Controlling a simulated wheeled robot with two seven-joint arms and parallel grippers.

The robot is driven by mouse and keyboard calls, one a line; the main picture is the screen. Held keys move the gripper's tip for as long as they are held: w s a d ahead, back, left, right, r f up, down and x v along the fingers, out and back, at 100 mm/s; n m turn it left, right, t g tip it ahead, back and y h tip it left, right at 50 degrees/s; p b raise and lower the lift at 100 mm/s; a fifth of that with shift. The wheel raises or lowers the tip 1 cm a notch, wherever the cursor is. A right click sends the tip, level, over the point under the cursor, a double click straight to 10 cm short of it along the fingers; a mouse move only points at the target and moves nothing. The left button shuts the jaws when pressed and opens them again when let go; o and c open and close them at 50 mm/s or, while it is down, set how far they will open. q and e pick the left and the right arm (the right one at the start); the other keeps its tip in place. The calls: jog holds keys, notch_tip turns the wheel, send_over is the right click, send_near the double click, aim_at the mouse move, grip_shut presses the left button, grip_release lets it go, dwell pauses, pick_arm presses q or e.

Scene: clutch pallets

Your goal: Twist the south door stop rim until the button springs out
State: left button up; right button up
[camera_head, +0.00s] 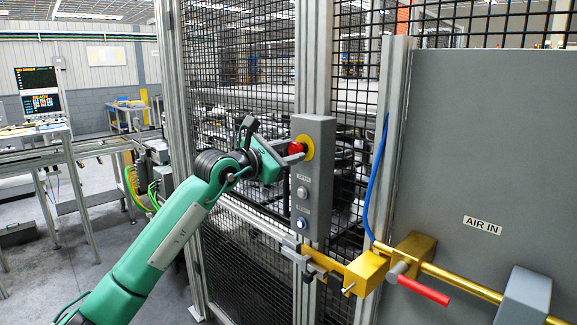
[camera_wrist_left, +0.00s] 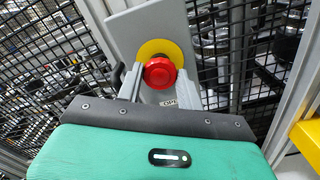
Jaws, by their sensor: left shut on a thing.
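The red stop button (camera_head: 295,147) with its yellow ring (camera_head: 307,147) sits at the top of a grey control box (camera_head: 318,212) on the fence post. My left gripper (camera_head: 293,153) reaches it from the left and is shut on the red rim. In the left wrist view the red button (camera_wrist_left: 159,72) shows between the two grey fingers of the left gripper (camera_wrist_left: 158,82), in front of the yellow disc (camera_wrist_left: 160,46). Whether the button is pressed in or out I cannot tell. My right gripper is in neither view.
Below the stop are a grey button (camera_head: 302,192) and a lit blue-white button (camera_head: 302,223). A yellow latch block (camera_head: 366,272) and a red handle (camera_head: 423,290) stand out at lower right. A blue hose (camera_head: 376,180) hangs by the grey panel (camera_head: 480,150). Black mesh fence lies behind.

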pick_arm(q)
jog(key=shift+f+m+b, duration=0.2)
jog(key=shift+m+b, duration=0.9)
jog(key=shift+b, duration=0.4)
jog(key=shift+r+m+b, duration=0.15)
jog(key=shift+m+b, duration=0.35)
jog(key=shift+m, duration=0.3)
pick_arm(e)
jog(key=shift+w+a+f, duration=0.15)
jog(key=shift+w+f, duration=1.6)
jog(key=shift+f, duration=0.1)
pick_arm(q)
jog(key=o, duration=1)
